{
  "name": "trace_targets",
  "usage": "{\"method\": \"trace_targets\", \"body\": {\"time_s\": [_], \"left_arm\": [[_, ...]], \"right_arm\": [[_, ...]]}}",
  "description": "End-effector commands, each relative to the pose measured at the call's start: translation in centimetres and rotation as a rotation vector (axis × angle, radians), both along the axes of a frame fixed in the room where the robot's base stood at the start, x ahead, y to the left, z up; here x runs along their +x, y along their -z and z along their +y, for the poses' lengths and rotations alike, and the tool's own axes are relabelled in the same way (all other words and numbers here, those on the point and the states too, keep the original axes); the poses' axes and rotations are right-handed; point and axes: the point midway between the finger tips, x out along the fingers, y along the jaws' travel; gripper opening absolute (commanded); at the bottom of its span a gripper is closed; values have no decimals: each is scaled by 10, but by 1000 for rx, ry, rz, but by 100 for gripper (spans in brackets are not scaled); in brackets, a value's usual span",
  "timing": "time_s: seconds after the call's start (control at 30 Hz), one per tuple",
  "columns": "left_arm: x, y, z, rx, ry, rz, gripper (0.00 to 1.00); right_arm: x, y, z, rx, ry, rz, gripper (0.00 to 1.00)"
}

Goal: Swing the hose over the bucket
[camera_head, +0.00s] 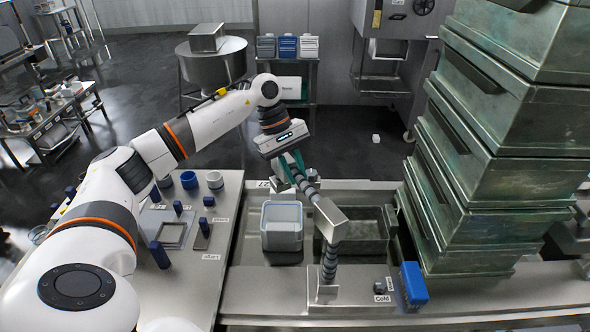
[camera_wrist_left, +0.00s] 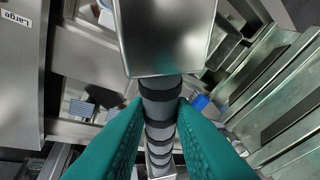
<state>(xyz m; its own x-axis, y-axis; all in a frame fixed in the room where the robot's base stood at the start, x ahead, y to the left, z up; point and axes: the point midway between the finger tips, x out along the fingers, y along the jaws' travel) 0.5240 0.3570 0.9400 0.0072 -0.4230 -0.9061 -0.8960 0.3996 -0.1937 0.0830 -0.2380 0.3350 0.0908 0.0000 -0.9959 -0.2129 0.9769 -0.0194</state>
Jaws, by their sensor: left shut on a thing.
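The hose (camera_head: 330,260) rises from the sink's front ledge as a ribbed dark-grey and black tube. It carries a metal block (camera_head: 330,218), and its ribbed upper part runs up and to the left from there. My left gripper (camera_head: 293,164) has its teal fingers shut on this upper part. The left wrist view shows the fingers on either side of the ribbed tube (camera_wrist_left: 160,108), just past the metal block (camera_wrist_left: 165,38). A pale grey bucket (camera_head: 282,222) stands in the sink, left of the metal block. My right gripper is out of view.
The sink (camera_head: 240,246) also holds a dark metal tub (camera_head: 372,222) on the right. A tall stack of green metal crates (camera_head: 480,150) stands to the right. A blue block (camera_head: 413,284) is near a "Cold" label. Blue-handled items (camera_head: 159,254) cover the left counter.

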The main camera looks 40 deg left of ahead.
Motion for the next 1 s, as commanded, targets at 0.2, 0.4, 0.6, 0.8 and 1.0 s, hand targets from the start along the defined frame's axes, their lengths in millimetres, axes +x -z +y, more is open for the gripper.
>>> {"method": "trace_targets", "body": {"time_s": [0.2,0.4,0.6,0.8,1.0], "left_arm": [[1,-1,1,1,-2,-4,41],[0,0,0,1,-1,-2,43],[1,-7,3,0,-2,-4,43],[1,-39,18,0,-4,-8,43],[1,-78,36,0,-3,-7,43]], "right_arm": [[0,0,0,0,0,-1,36],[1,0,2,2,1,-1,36],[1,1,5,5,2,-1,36],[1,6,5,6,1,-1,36],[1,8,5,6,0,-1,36]]}}
